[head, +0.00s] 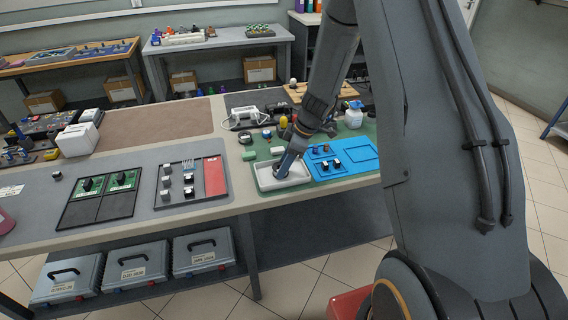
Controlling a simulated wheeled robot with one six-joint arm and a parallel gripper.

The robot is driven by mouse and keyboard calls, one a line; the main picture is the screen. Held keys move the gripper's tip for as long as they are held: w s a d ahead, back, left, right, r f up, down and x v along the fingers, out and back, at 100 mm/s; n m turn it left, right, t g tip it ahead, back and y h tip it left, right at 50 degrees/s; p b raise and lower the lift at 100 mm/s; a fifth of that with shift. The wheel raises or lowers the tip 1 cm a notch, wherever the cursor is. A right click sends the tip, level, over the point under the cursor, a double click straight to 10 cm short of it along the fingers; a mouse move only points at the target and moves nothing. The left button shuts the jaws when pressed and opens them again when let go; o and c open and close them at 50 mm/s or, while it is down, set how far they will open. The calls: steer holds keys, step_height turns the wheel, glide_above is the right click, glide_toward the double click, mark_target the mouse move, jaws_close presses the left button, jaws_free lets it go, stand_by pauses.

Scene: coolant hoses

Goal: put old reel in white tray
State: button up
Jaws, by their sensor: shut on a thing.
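The white tray (264,184) stands on the green mat near the front edge of the bench. My gripper (280,174) points down into this tray, with its fingertips inside the rim as seen from here. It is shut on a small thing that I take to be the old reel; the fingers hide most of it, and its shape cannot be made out. I cannot tell whether the held thing touches the tray floor.
A blue tray (335,167) with small dark parts sits right beside the white tray. Green blocks (249,156), a white bottle (353,115) and several small items stand behind. A grey mat (150,205) with a parts board (188,182) lies to the left.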

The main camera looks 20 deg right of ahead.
steer(key=shift+f, duration=0.1)
steer(key=o, duration=1.2)
steer(key=shift+c, duration=0.2)
steer(key=shift+d+r, duration=0.1)
steer(key=shift+r, duration=0.4)
steer(key=b+v, duration=0.4)
steer(key=v, duration=0.7)
steer(key=s+a+m+h, duration=0.2)
steer(key=s+m, duration=0.4)
steer(key=s, duration=0.5)
steer(key=s+a+m+h, duration=0.2)
steer(key=s+m, duration=0.5)
steer(key=s, duration=0.5)
steer(key=shift+s+a+g, duration=0.2)
steer(key=shift+a+g, duration=0.2)
steer(key=shift+r, duration=0.15)
